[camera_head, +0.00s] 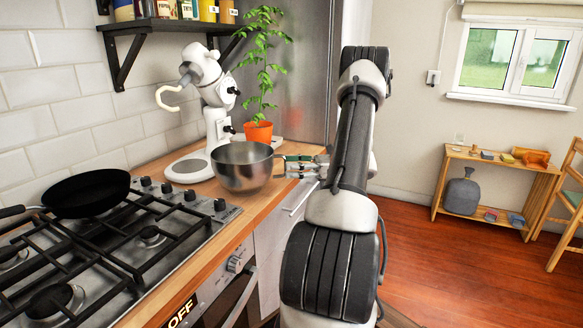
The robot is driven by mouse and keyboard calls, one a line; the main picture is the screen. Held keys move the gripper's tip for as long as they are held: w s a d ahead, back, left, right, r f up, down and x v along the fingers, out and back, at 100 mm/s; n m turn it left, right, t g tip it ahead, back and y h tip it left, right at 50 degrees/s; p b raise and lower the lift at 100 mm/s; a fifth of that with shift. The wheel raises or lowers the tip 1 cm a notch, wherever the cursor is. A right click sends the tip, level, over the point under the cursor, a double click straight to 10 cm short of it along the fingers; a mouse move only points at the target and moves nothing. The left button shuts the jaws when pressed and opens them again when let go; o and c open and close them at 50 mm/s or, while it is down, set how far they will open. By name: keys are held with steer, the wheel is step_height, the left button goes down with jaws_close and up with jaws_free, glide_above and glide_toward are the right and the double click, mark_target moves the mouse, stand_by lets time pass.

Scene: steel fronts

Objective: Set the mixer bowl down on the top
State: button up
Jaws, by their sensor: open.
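The mixer bowl (241,168) is a shiny steel bowl, upright at the front edge of the wooden top (172,222), just right of the stove. Its base appears to rest on the top, though the exact contact is hard to tell. My gripper (288,164) is at the bowl's right side, level with its upper wall, with its fingers pointing left. The fingers are open and close to the bowl's side; whether they touch it I cannot tell. The white stand mixer (207,82) stands behind the bowl, with its head tilted up and a pale hook showing.
A gas stove (120,245) with a black pan (88,192) lies left of the bowl. A plant in an orange pot (258,132) stands behind it. A shelf with jars (170,24) hangs above. A low wooden shelf unit (497,170) stands across the room.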

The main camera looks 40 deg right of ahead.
steer(key=v, duration=1.1)
steer(key=shift+d, duration=0.25)
steer(key=shift+s+r, duration=0.1)
steer(key=shift+s, duration=0.05)
steer(key=s+a+f+n+g+h, duration=0.1)
steer(key=s+a+f+g+h, duration=0.15)
steer(key=f, duration=0.45)
steer(key=s+a+n+g+h, duration=0.2)
steer(key=s+a+n+g, duration=0.3)
steer(key=a, duration=0.1)
steer(key=s+a+r+n+h, duration=0.3)
steer(key=a+r+n+h, duration=0.2)
steer(key=a+r+n, duration=0.4)
steer(key=s+a+r+n+h, duration=0.3)
steer(key=a+r+n+h, duration=0.2)
steer(key=a+r+n, duration=0.5)
steer(key=a+r, duration=0.2)
steer(key=a, duration=0.2)
steer(key=shift+a+n, duration=0.25)
steer(key=shift+n, duration=0.05)
steer(key=shift+s+r, duration=0.1)
steer(key=shift+s, duration=0.05)
